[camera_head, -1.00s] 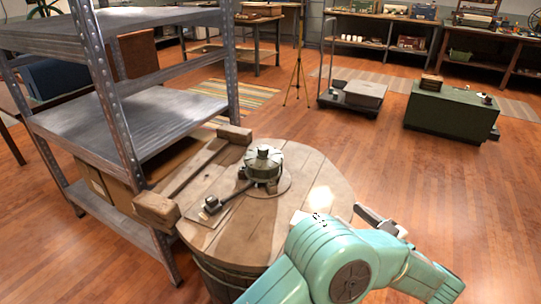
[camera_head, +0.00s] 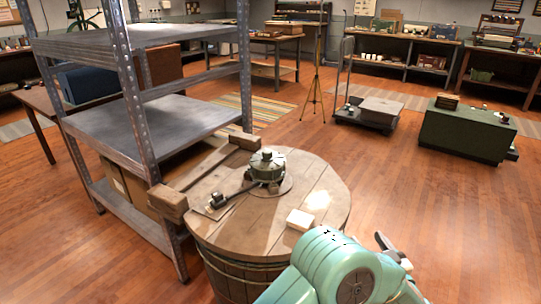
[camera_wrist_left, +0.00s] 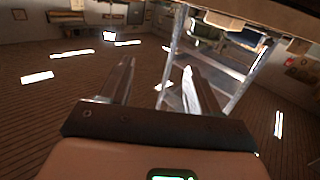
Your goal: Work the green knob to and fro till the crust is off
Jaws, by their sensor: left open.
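A round green knob-like fitting (camera_head: 267,166) sits upright on a round plate on the wooden barrel's lid (camera_head: 225,238). A dark lever with a block at its end (camera_head: 218,200) reaches from it toward the lower left. I cannot make out a crust on it at this size. My left gripper (camera_head: 393,249) is right of the barrel and apart from the fitting, mostly hidden behind my teal arm. In the left wrist view its two fingers (camera_wrist_left: 160,78) are spread with nothing between them. My right gripper is not in view.
A small white block (camera_head: 299,220) lies on the lid's near side. A green chest (camera_head: 465,135) stands far right. Floor right of the barrel is clear.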

